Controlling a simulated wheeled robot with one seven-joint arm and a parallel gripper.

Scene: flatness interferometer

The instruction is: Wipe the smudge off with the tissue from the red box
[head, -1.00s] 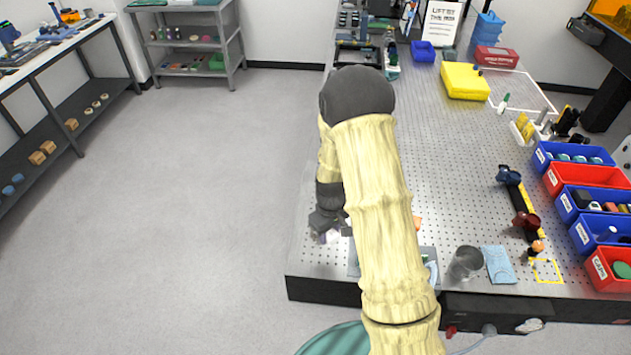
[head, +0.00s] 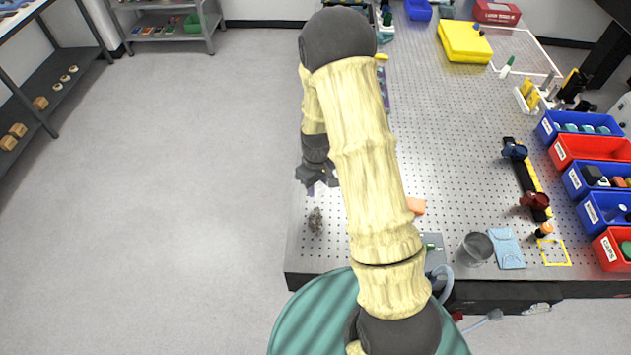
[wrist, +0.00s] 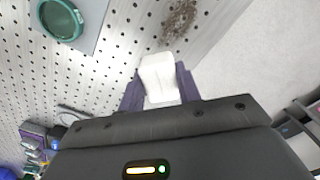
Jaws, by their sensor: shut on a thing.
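My gripper (head: 314,185) is shut on a white tissue (wrist: 158,78), seen between its purple fingers in the wrist view. The brown speckled smudge (head: 316,220) is on the perforated tabletop near its left edge. It also shows at the top of the wrist view (wrist: 179,18), apart from the tissue. In the head view my gripper is just beyond the smudge, and the tissue is mostly hidden. The red box (head: 497,12) stands at the back right of the table.
A green-ringed round part on a grey plate (wrist: 92,32) lies near the smudge. A metal cup (head: 476,249), a light-blue cloth (head: 507,249) and an orange block (head: 416,206) are to the right. Labelled bins (head: 590,148) line the right side. The floor lies left of the table edge.

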